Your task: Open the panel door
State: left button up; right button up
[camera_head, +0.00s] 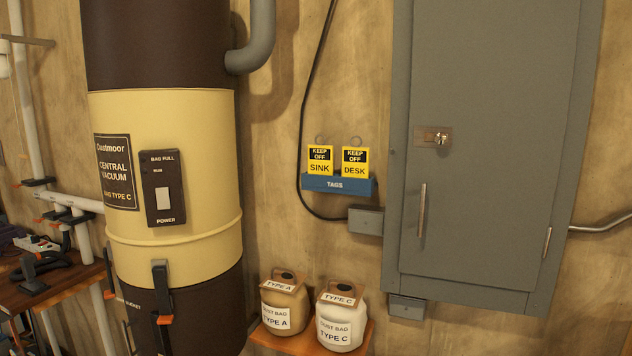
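The grey panel door (490,150) is on a tall metal wall cabinet at the right and looks shut in its frame. A slim vertical bar handle (422,210) is on the door's lower left side. Above the handle is a latch plate with a round lock or knob (440,139); its exact form is too small to tell. A small bar, possibly a hinge (547,242), shows near the door's lower right edge. Neither of my grippers is in view.
A cream and brown central vacuum (195,220) stands left. A blue tag holder (338,185) with yellow tags is beside the cabinet. A cluttered bench (60,290) is far left.

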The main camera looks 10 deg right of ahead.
aim_at(495, 76)
jog(key=z, duration=1.2)
